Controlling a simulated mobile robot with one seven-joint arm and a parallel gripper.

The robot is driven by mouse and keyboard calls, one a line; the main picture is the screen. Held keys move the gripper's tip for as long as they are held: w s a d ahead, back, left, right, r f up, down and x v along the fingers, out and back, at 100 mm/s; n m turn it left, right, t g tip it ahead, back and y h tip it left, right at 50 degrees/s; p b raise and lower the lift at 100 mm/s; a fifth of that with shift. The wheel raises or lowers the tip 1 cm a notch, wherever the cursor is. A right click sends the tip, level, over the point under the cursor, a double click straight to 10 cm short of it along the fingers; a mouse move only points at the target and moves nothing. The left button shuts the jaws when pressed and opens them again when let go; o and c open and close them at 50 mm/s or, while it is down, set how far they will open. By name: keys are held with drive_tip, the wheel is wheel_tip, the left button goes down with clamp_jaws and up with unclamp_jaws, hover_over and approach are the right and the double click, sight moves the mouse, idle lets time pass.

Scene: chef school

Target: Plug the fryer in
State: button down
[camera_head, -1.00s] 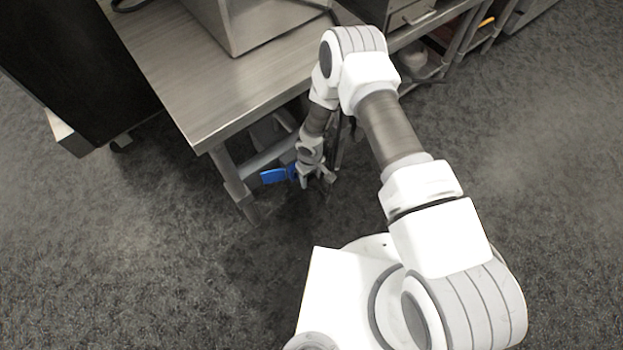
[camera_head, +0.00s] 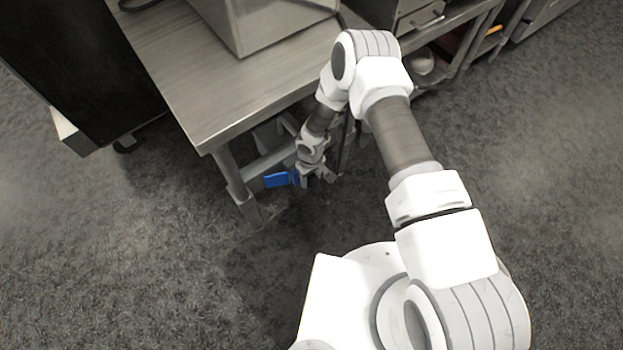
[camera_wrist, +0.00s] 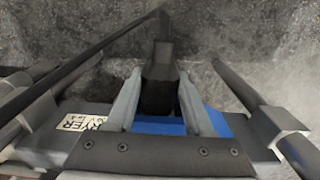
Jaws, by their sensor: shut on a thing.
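My gripper (camera_wrist: 160,82) is shut on a dark plug-like piece (camera_wrist: 160,62) in the wrist view, held between its two fingertips. A thin dark part extends from this piece toward the top of that view. A grey surface with a pale label reading "FRYER" (camera_wrist: 84,123) lies low in the wrist view, partly hidden by the gripper. In the head view my gripper (camera_head: 318,176) is low beside the steel table's legs, and the held piece is too small to make out. No socket is clearly visible.
The steel table (camera_head: 200,100) carries a metal box (camera_head: 265,25). A blue piece (camera_head: 281,179) shows beside my gripper, near a table leg (camera_head: 240,190). A black cabinet (camera_head: 75,60) stands at left. Grey floor (camera_head: 120,260) is open in front. Grey bars flank the gripper in the wrist view.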

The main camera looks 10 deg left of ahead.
sight(318, 187)
idle(0.4)
drive_tip(key=shift+s+d+p, duration=0.7)
drive_tip(key=shift+s+d, duration=0.55)
drive_tip(key=shift+d, duration=0.2)
drive_tip(key=shift+w+a+b, duration=0.1)
drive_tip(key=shift+w+b, duration=0.05)
drive_tip(key=shift+b, duration=0.5)
idle(1.6)
drive_tip(key=shift+w+a+b, duration=0.85)
drive_tip(key=shift+w+a, duration=0.3)
drive_tip(key=shift+a, duration=0.25)
idle(0.8)
drive_tip(key=shift+s+d+p, duration=0.75)
drive_tip(key=shift+s+d, duration=0.75)
drive_tip(key=shift+d, duration=0.3)
